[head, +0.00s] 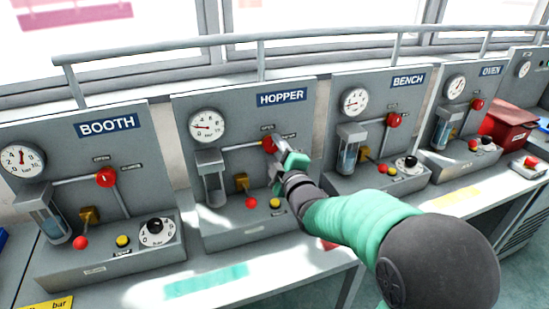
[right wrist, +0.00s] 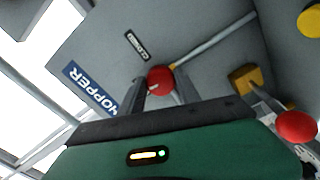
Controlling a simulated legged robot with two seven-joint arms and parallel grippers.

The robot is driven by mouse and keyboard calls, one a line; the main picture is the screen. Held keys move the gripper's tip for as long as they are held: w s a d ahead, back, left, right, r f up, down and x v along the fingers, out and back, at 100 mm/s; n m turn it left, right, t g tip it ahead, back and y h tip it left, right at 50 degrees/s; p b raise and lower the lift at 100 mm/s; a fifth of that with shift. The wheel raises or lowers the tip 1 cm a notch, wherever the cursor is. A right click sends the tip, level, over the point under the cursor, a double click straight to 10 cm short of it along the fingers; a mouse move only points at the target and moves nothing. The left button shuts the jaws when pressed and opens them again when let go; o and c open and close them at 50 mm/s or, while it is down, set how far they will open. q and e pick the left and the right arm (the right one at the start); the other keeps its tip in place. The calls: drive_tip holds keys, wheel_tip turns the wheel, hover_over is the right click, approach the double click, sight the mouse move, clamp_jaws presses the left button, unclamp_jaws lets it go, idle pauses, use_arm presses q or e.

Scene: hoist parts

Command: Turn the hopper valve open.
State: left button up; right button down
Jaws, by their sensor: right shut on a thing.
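The hopper valve has a round red knob (head: 268,142) on the grey panel below the blue HOPPER sign (head: 282,97). In the right wrist view the red knob (right wrist: 161,80) sits between my two fingers. My right gripper (head: 277,145) reaches in from the lower right and is shut on the knob; it also shows in the right wrist view (right wrist: 161,92). My arm and gripper hide part of the knob and the panel behind it. The valve's exact turn angle is hard to tell. A round white gauge (head: 207,126) is at the panel's upper left. My left gripper is not in view.
The booth panel (head: 65,130) stands to the left; the bench panel (head: 375,75) and oven panel (head: 478,62) stand to the right. A red button (head: 251,203) and a yellow one (head: 275,203) are below the valve. A grey rail (head: 200,45) runs above the panels.

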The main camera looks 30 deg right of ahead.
drive_tip(key=shift+a+f+n+b, duration=0.1)
drive_tip(key=shift+f+n+b, duration=0.15)
drive_tip(key=shift+n+b, duration=0.7)
drive_tip(key=shift+n, duration=0.25)
drive_tip(key=c, duration=1.2)
unclamp_jaws()
drive_tip(key=o, duration=0.3)
drive_tip(key=shift+r, duration=0.1)
drive_tip(key=shift+o, duration=0.2)
